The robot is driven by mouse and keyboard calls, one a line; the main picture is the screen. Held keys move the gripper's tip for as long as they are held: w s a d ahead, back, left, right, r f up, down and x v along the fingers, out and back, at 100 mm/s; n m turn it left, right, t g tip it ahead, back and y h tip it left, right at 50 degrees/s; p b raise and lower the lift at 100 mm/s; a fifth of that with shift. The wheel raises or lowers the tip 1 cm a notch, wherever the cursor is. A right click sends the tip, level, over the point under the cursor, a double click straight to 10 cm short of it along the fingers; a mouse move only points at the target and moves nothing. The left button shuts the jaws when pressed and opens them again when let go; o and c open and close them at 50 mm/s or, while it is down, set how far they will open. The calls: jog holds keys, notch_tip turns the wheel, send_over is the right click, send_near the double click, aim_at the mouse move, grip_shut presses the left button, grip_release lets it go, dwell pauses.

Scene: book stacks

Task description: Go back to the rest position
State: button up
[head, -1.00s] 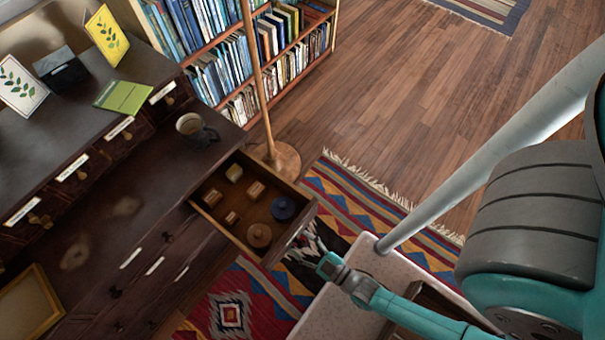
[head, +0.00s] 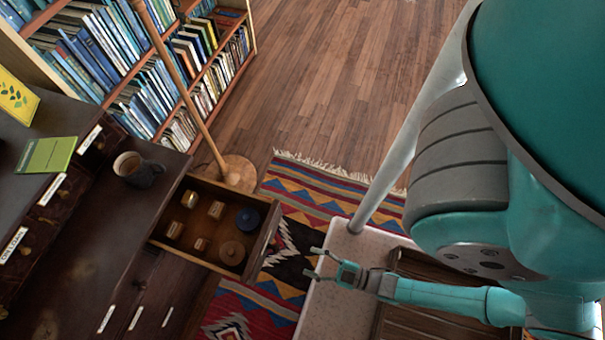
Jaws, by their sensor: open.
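My gripper (head: 312,264) is open and empty in the head view. It is over the front edge of my pale base, to the right of the open drawer and apart from it. My teal arm runs right from it. The open wooden drawer (head: 262,240) sticks out from the dark desk. It holds several small wooden blocks, a dark blue round lidded thing (head: 247,219) and a brown round one (head: 232,252).
A dark mug (head: 136,170) stands on the desk (head: 75,245) near its edge. A lamp pole with a round wooden foot (head: 232,173) stands behind the drawer, before the bookshelf (head: 120,60). A patterned rug (head: 300,200) covers the floor. Bare wood floor (head: 330,80) lies beyond.

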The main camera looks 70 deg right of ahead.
jog(key=shift+s, duration=0.3)
jog(key=shift+r, duration=0.1)
dwell(0.3)
